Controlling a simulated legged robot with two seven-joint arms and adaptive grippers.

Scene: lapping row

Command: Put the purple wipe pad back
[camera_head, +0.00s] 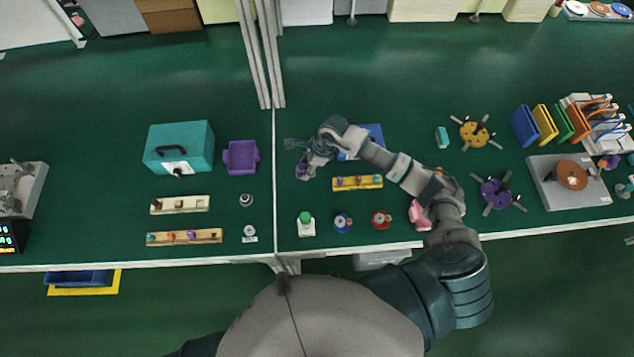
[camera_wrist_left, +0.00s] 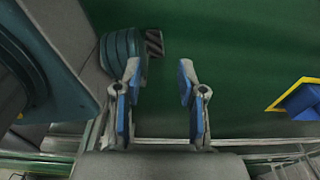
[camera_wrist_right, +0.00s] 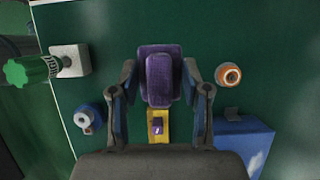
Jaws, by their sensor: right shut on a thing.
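The purple wipe pad (camera_wrist_right: 159,82) is between the fingertips of my right gripper (camera_wrist_right: 160,74), which is shut on it. A darker, wider purple part shows just beyond it, and I cannot tell if it belongs to the pad. In the head view my right gripper (camera_head: 304,163) is above the green table, right of the seam, and the purple pad (camera_head: 301,172) shows partly at its tips. A purple tray (camera_head: 241,157) lies left of the seam, apart from the gripper. My left gripper (camera_wrist_left: 156,92) is open and empty, seen only in its wrist view.
A yellow rack (camera_head: 357,183) with small pieces is right of my right gripper; a blue box (camera_head: 374,135) is behind it. A green-capped bottle (camera_head: 306,224) and blue and red round items stand in front. A teal case (camera_head: 179,146) is at left. Posts (camera_head: 259,50) rise behind the seam.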

